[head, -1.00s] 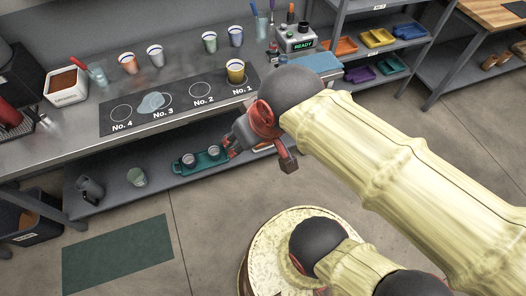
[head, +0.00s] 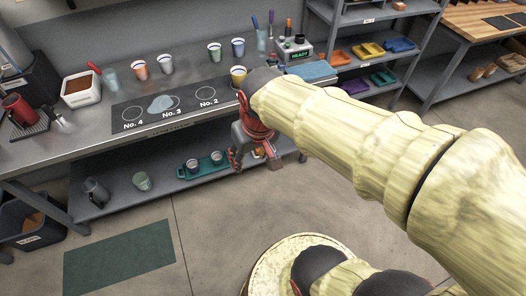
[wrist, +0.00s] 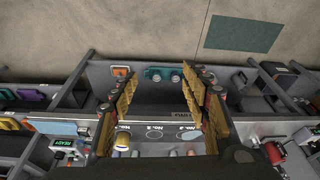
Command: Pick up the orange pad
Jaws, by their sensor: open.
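An orange pad (wrist: 121,71) lies on the lower shelf (wrist: 150,98) in the wrist view, with a pale mark on it. It sits just beyond the tip of the left finger there. In the head view its place is mostly behind my gripper (head: 254,160), and I cannot make it out clearly. My gripper is open and empty, fingers spread, in front of the bench near the lower shelf. The wrist view shows both fingers, with the gap (wrist: 160,90) between them clear.
A teal holder (head: 212,168) with two cups stands left of my gripper on the lower shelf. Above are the numbered mat (head: 150,127), several cups and a yellow cup (head: 238,72). Coloured trays (head: 372,50) fill the right rack. The floor in front is clear.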

